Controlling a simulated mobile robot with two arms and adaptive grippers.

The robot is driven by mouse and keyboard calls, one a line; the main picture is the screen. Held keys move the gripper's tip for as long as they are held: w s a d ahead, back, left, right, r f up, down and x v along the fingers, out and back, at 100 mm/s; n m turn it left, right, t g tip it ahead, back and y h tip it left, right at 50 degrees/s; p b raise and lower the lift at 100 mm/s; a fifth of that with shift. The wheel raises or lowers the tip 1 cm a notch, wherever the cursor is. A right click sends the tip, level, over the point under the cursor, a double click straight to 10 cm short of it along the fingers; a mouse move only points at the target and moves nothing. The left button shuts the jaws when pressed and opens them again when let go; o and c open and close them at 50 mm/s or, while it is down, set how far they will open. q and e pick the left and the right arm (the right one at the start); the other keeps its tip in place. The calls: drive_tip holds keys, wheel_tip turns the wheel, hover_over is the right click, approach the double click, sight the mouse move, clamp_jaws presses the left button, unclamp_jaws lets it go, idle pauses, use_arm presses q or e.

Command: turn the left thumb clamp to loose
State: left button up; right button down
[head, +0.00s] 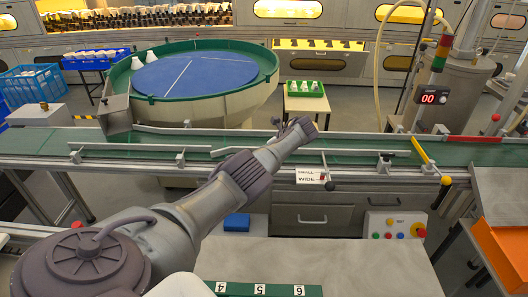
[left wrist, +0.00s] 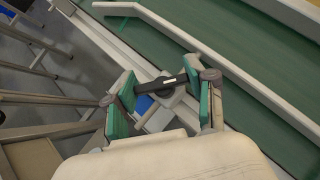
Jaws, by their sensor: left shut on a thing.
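In the left wrist view my left gripper (left wrist: 158,88) has its green-padded fingers closed on the two ends of a black bar handle. This handle is the top of a thumb clamp (left wrist: 174,97) with a pale grey body, beside the conveyor edge. The bar lies across the gap between the pads. My right gripper is in neither view.
The green conveyor belt (head: 460,153) crosses the head view, with pale guide rails (left wrist: 190,45) along it. A SMALL/WIDE label (head: 310,177) is on the front edge. A round blue-topped table (head: 195,75) stands behind. A button panel (head: 396,225) is at lower right.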

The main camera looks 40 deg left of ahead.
use_arm(q)
drive_tip(key=o, duration=1.2)
drive_tip(key=shift+c, duration=0.2)
drive_tip(key=v, duration=1.2)
